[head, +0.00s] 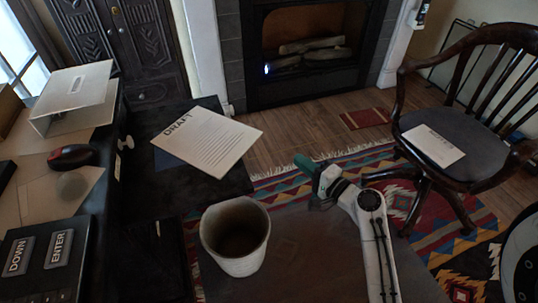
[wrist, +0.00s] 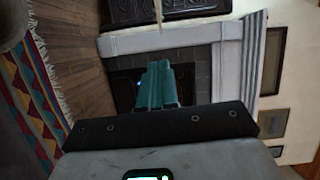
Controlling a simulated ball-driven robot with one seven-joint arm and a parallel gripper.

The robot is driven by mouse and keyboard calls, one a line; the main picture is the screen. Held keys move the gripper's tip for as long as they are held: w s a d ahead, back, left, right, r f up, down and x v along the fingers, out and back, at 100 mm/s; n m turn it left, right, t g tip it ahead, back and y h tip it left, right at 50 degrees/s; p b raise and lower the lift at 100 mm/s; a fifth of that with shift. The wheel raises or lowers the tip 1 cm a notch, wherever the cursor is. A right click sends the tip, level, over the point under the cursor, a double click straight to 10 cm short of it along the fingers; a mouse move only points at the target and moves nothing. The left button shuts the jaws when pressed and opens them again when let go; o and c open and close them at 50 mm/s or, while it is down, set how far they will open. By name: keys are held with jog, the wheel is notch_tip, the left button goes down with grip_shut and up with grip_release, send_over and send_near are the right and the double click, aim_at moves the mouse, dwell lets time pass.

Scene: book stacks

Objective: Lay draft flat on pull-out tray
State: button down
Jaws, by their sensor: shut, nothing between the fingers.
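The draft (head: 208,143) is a cream sheet or thin stack marked "DRAFT". In the head view it lies over the dark pull-out tray (head: 200,195) at the desk's side, turned askew. Its right corner reaches past the tray's right edge. I cannot tell whether it touches the tray all over. In the wrist view the teal fingers (wrist: 158,84) are together, with the fireplace behind.
A beige cup (head: 236,262) stands on a dark surface in front of the tray. The desk at left holds a red and black mouse (head: 72,157), a white binder (head: 75,92) and large keys. A wooden chair (head: 450,132) at right bears a paper (head: 433,145).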

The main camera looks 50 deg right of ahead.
jog(key=d, duration=0.1)
send_near(261, 134)
jog(key=w+d, duration=0.3)
jog(key=w, duration=0.1)
jog(key=w+a, duration=0.1)
jog(key=shift+w+a+f+m+h, duration=0.15)
jog(key=shift+w+m+h, duration=0.15)
jog(key=shift+m, duration=0.1)
jog(key=shift+w+a, duration=0.2)
jog(key=shift+w, duration=0.1)
jog(key=shift+w+a+p, duration=0.4)
jog(key=shift+w, duration=0.25)
jog(key=shift+f, duration=0.1)
